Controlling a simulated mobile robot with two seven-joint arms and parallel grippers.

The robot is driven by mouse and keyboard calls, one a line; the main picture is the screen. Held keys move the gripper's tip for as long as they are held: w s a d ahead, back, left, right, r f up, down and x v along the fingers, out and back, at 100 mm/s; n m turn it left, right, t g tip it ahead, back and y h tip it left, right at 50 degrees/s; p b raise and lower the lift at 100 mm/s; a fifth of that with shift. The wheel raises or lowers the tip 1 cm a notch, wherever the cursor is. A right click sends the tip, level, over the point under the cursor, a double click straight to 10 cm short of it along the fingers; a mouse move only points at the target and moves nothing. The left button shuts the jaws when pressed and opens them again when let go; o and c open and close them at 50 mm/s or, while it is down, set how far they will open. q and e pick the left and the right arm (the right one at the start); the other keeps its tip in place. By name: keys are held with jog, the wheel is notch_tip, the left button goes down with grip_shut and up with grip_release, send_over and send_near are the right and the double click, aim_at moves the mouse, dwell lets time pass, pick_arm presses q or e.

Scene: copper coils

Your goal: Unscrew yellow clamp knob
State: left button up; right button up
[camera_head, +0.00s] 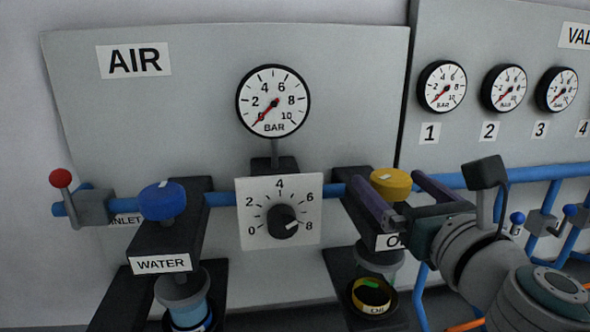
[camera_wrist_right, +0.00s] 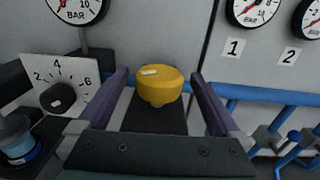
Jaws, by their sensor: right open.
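The yellow clamp knob (camera_head: 391,182) sits on top of a black bracket (camera_head: 352,184) on the AIR panel, with a small pale mark on its top. My right gripper (camera_head: 388,197) is open at the knob, with one purple finger on its left and one on its right. In the right wrist view the yellow knob (camera_wrist_right: 157,84) shows between the two fingers (camera_wrist_right: 158,78), with a gap on each side. I cannot tell whether the fingertips reach fully around it. My left gripper is not in view.
A blue knob (camera_head: 162,201) tops the WATER bracket at the left. A dial (camera_head: 284,221) and a pressure gauge (camera_head: 273,101) are left of the yellow knob. A blue pipe (camera_head: 222,198) crosses the panel. A cup (camera_head: 373,296) stands below the right bracket.

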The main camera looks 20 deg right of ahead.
jog(key=shift+w+d, duration=0.15)
jog(key=shift+w, duration=0.6)
jog(key=c, duration=1.3)
jog(key=shift+c, duration=0.2)
